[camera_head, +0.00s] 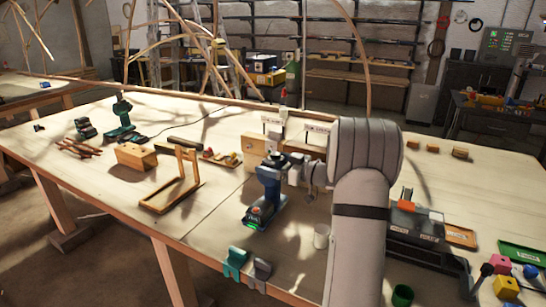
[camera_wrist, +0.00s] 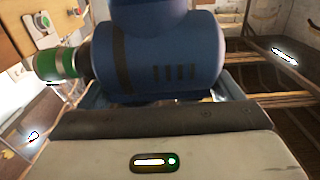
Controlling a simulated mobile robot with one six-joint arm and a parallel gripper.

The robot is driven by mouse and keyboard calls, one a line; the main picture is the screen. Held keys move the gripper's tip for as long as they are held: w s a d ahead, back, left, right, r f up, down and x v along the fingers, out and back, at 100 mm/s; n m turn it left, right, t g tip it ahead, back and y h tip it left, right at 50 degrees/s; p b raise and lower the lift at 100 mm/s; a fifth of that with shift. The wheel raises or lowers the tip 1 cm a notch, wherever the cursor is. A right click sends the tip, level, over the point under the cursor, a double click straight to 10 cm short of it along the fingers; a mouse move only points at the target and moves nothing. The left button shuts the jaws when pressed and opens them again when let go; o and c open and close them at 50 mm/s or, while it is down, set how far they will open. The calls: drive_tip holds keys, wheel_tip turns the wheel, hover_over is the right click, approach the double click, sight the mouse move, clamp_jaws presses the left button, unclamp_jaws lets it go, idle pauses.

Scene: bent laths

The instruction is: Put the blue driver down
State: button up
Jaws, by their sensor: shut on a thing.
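The blue driver (camera_head: 268,182) is upright above the middle of the table (camera_head: 215,215), battery foot down, with a green-lit patch near its foot. I cannot tell whether the foot touches the tabletop. My gripper (camera_head: 284,172) reaches in from the right and is shut on the driver's upper part. In the wrist view the blue driver (camera_wrist: 160,55) fills the upper middle, its green collar pointing left. The jaw tips are hidden behind it there.
A wooden stand (camera_head: 175,183) and wooden block (camera_head: 136,156) stand to the left. A second, teal driver (camera_head: 123,122) is farther back. A white cup (camera_head: 321,236) is close on the right. Teal (camera_head: 235,262) and grey clamps (camera_head: 259,272) sit on the front edge.

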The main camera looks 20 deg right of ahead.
wheel_tip(320, 180, down, 2)
drive_tip(key=shift+w+f, duration=0.1)
drive_tip(key=shift+f, duration=0.3)
drive_tip(key=o, duration=1.9)
drive_tip(key=shift+r+p, duration=0.2)
drive_tip(key=shift+p, duration=0.1)
drive_tip(key=b+v, duration=0.2)
drive_tip(key=v, duration=0.5)
drive_tip(key=shift+s+d+f, duration=0.15)
drive_tip(key=shift+s, duration=0.2)
